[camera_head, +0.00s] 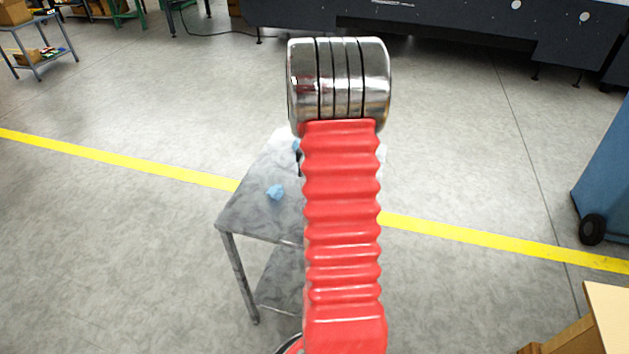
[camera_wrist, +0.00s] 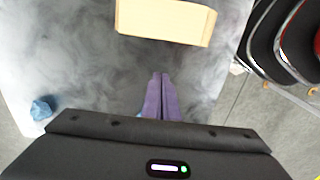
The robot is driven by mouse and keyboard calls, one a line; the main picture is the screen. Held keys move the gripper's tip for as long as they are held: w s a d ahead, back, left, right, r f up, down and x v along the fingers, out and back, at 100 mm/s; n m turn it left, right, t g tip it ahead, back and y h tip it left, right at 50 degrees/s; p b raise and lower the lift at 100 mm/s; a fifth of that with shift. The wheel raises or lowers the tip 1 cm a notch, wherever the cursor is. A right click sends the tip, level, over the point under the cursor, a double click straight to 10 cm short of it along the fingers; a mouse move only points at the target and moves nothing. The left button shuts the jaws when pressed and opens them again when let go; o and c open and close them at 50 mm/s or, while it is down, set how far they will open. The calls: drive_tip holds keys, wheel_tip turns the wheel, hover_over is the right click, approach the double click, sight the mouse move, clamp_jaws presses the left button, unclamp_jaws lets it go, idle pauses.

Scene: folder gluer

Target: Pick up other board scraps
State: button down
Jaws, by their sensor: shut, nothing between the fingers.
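My gripper (camera_wrist: 161,76) shows in the wrist view as two purple fingers, pressed together and empty, over the grey tabletop (camera_wrist: 85,75). A tan cardboard piece, perhaps a box (camera_wrist: 165,20), lies ahead of the fingertips, apart from them. No piece can be clearly made out as a board scrap. A crumpled blue piece (camera_wrist: 42,108) lies at the left of the tabletop. A trace of light blue shows beside the finger base, mostly hidden. In the head view my red arm hides much of the table (camera_head: 245,218) and my gripper; the blue piece (camera_head: 275,192) shows left of the arm.
A black and red part with shiny curved edges (camera_wrist: 285,40) is close at the table's right in the wrist view. In the head view, a blue unit with a black wheel (camera_head: 592,229) stands at right. Open floor with a yellow line (camera_head: 120,159) surrounds the table.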

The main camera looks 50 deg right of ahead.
wheel_tip(320, 180, down, 5)
drive_tip(key=shift+s+f, duration=0.1)
drive_tip(key=shift+f, duration=0.05)
drive_tip(key=shift+s+d, duration=0.3)
drive_tip(key=shift+s, duration=0.3)
drive_tip(key=shift+s+d, duration=0.25)
drive_tip(key=shift+s, duration=0.35)
drive_tip(key=shift+s+d, duration=0.25)
drive_tip(key=shift+s, duration=0.3)
drive_tip(key=shift+s, duration=0.1)
